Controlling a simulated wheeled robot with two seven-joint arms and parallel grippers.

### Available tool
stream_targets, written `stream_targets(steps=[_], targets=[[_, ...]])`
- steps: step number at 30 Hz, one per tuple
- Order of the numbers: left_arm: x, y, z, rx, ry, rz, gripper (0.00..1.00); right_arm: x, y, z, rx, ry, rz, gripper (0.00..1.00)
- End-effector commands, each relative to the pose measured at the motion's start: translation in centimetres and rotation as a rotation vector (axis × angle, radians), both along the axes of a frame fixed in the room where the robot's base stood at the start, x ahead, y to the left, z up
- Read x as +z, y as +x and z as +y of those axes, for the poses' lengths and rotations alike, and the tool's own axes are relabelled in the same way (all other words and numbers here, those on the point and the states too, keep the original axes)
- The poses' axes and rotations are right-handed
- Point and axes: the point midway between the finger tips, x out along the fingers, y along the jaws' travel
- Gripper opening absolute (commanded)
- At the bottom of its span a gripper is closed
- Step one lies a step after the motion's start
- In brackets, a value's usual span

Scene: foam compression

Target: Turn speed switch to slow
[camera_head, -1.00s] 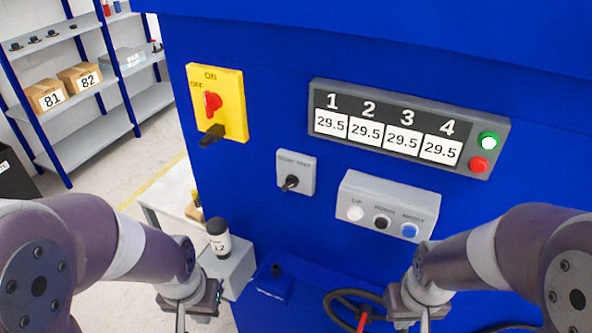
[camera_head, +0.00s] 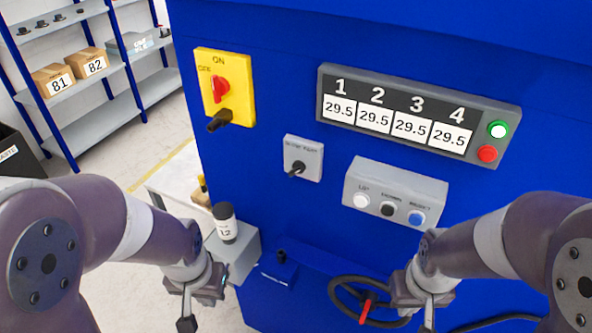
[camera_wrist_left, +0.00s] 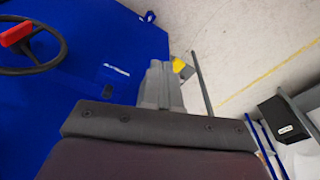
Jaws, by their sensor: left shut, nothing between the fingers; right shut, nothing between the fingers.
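The speed switch is a small grey plate (camera_head: 304,158) with a black knob (camera_head: 297,169), on the blue machine front below the display. Its knob points to the lower left; the label is too blurred to read. My left gripper (camera_head: 187,322) is low at the left, shut and empty, well below and left of the switch. My right gripper (camera_head: 428,318) is shut and empty at the lower right, near the handwheel, away from the switch.
A black handwheel (camera_head: 343,299) is below. A labelled bottle (camera_head: 225,222) stands at the left.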

Motion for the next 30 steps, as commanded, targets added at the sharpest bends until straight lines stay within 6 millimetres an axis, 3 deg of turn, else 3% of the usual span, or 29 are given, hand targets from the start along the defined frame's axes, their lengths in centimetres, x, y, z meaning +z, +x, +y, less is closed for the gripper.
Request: stream_targets(steps=[1, 3, 5, 8, 10, 12, 15, 17, 19, 21, 24, 30], targets=[[0.0, 0.0, 0.0, 0.000, 0.000, 0.000, 0.10, 0.0, 0.0, 0.0, 0.000, 0.000, 0.000, 0.00], [0.5, 0.0, -0.6, -0.025, 0.000, -0.001, 0.33, 0.5, 0.0, 0.0, 0.000, 0.000, 0.000, 0.00], [1.5, -0.2, -2.0, -0.087, 0.000, -0.003, 0.36, 1.4, 0.0, 0.0, 0.000, 0.000, 0.000, 0.00], [3.1, -2.2, -6.3, -0.243, -0.017, 0.011, 0.36, 3.8, 0.0, 0.0, 0.000, 0.000, 0.000, 0.00], [4.4, -2.8, -10.8, -0.372, -0.072, -0.085, 0.36, 5.7, 0.0, 0.0, 0.000, 0.000, 0.000, 0.00], [5.9, -2.3, -15.1, -0.516, -0.116, -0.273, 0.36, 7.2, 0.0, 0.0, 0.000, 0.000, -0.001, 0.00], [8.4, -0.4, -17.9, -0.655, -0.078, -0.579, 0.36, 8.2, 0.0, 0.0, 0.000, 0.000, -0.001, 0.00], [10.3, 1.2, -17.9, -0.694, 0.008, -0.755, 0.36, 8.4, 0.0, 0.0, 0.000, 0.000, 0.000, 0.00], [12.2, 3.4, -16.5, -0.703, 0.156, -0.924, 0.36, 8.2, 0.0, 0.0, 0.000, 0.000, 0.000, 0.00], [14.2, 5.0, -14.7, -0.696, 0.309, -1.040, 0.36, 8.0, 0.0, 0.0, 0.000, 0.000, 0.000, 0.00], [16.6, 6.1, -13.6, -0.710, 0.457, -1.137, 0.36, 8.0, 0.0, 0.0, 0.000, 0.000, 0.000, 0.00], [16.4, 8.2, -13.7, -0.739, 0.505, -1.147, 0.36, 7.7, 0.0, 0.0, 0.000, 0.000, 0.000, 0.00]])
